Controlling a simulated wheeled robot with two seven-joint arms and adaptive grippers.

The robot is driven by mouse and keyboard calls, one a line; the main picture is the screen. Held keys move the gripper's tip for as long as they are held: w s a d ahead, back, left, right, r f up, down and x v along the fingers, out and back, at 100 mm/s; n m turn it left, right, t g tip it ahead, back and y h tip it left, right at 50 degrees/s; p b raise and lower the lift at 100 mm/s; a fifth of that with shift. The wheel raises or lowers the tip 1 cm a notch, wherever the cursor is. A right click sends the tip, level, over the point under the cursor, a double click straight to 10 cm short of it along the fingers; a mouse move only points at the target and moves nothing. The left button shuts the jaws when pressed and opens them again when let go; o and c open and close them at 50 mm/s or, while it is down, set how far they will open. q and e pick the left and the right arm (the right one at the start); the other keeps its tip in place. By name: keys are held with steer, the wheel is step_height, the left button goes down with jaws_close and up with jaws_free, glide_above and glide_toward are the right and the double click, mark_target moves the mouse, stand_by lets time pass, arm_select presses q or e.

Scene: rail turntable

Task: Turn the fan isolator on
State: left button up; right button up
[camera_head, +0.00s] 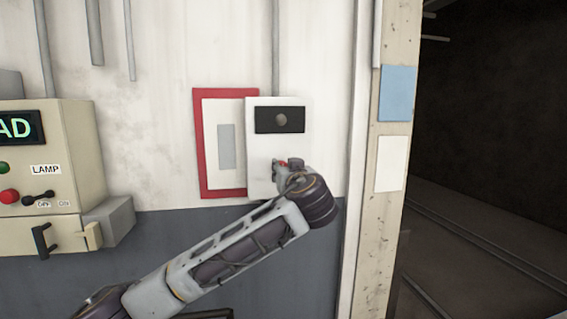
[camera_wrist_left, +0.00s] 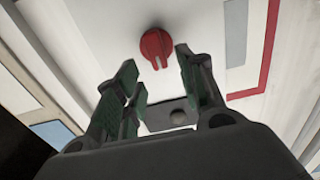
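The white isolator box (camera_head: 263,148) is on the wall, with a black panel and a round grey disc (camera_head: 281,119) near its top. Its red rotary knob (camera_wrist_left: 157,46) shows clearly in the wrist view, with a pale slot mark towards the bottom of that picture. In the head view only a bit of red shows by my wrist. My left gripper (camera_wrist_left: 156,60) is open and empty. Its fingers point at the box, with the knob just beyond the gap between the tips; no contact shows. In the head view my own wrist mostly hides this gripper. My right gripper is not in view.
A red-framed notice (camera_head: 198,150) is just left of the box. A beige control cabinet (camera_head: 68,150) with a lamp label, buttons and a handle is at the far left. A door post (camera_head: 374,220) stands to the right, beside a dark opening with rails.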

mark_target(283, 165)
arm_select(q)
steer(key=shift+w+a+p, duration=0.2)
steer(key=shift+w+p, duration=0.05)
steer(key=shift+w, duration=0.7)
steer(key=shift+w+a+p, duration=0.2)
steer(key=shift+w+p, duration=0.05)
steer(key=shift+w, duration=0.65)
jaws_close()
